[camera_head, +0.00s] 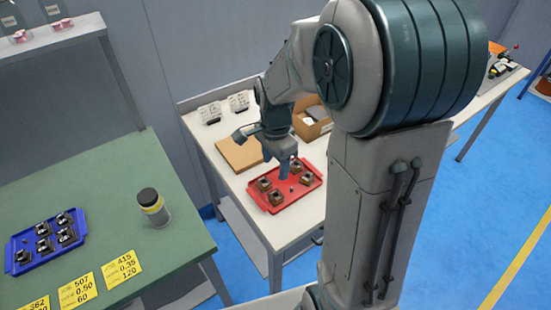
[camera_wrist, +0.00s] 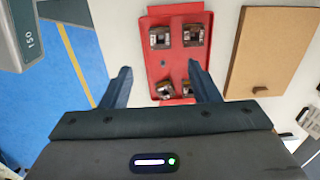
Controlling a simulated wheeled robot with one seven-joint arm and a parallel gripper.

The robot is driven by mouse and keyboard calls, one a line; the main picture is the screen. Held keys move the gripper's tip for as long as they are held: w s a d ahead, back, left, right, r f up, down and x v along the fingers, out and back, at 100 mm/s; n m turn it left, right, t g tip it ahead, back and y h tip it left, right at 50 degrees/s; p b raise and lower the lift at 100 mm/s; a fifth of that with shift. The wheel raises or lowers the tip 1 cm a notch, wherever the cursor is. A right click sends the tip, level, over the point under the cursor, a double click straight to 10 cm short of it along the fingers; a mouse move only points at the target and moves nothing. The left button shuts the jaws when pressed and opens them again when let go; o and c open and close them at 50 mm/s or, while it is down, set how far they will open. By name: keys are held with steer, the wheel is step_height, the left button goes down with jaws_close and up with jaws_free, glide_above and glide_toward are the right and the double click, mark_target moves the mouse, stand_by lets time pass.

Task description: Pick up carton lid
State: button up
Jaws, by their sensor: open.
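The carton lid (camera_head: 240,153) is a flat tan-brown board lying on the white table, left of the red tray in the head view. In the wrist view the lid (camera_wrist: 272,45) lies right of the tray, with a small dark tab at its near edge. My gripper (camera_head: 284,176) points down above the red tray, to the right of the lid, touching neither lid nor anything I can make out. In the wrist view my gripper (camera_wrist: 160,70) has its fingers wide apart with nothing held between them.
The red tray (camera_wrist: 178,64) holds several dark-and-copper parts. An open carton (camera_head: 300,125) stands behind it, partly hidden by my arm. White racks (camera_head: 210,113) stand at the table's back. A green bench (camera_head: 110,180) with a blue tray and jar is at left.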

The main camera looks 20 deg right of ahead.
steer(key=s+r+n+t, duration=0.3)
steer(key=s+r+n, duration=0.5)
steer(key=s+n, duration=0.5)
steer(key=shift+s+r+n, duration=0.2)
steer(key=shift+s+n, duration=0.1)
steer(key=shift+s, duration=0.3)
steer(key=shift+c, duration=1.6)
